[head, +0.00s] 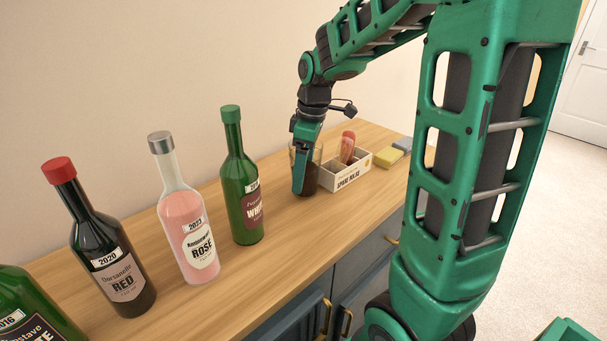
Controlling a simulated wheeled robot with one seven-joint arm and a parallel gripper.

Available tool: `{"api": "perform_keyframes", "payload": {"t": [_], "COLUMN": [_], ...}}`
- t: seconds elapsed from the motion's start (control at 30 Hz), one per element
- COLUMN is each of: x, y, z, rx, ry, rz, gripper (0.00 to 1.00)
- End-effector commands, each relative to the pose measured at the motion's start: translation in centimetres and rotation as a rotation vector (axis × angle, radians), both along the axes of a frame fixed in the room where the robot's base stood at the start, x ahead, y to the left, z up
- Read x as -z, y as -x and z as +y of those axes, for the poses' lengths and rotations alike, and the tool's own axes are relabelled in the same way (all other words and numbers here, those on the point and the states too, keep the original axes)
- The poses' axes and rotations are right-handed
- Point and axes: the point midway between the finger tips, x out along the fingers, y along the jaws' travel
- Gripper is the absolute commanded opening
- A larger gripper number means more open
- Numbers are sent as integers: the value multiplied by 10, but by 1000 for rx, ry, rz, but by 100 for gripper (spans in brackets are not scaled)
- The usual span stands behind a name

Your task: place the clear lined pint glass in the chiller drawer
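A clear glass (316,172) with something dark in its lower part stands on the wooden counter, partly hidden by my gripper. Whether it has lines on it is too small to tell. My gripper (300,182) points down right at the glass, with a green finger in front of its near left side. The other finger is hidden, so I cannot tell if the gripper is open or shut, or touching the glass. Dark blue-grey cabinet fronts (358,268) with brass handles lie below the counter; I cannot tell which is the chiller drawer, and none looks pulled out.
Several wine bottles stand along the counter: red (100,245), rosé (186,225), white (241,180) and one cut off at lower left (35,310). Counter front is clear.

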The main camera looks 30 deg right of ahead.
Motion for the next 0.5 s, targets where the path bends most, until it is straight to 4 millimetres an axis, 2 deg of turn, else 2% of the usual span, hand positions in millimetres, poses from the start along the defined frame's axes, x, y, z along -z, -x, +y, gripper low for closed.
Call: {"api": "perform_keyframes", "payload": {"t": [0.3, 0.5], "x": [6, 6], "y": [0, 0], "z": [0, 0], "rx": [1, 1], "ry": [0, -1], "rz": [1, 1], "gripper": [83, 35]}}
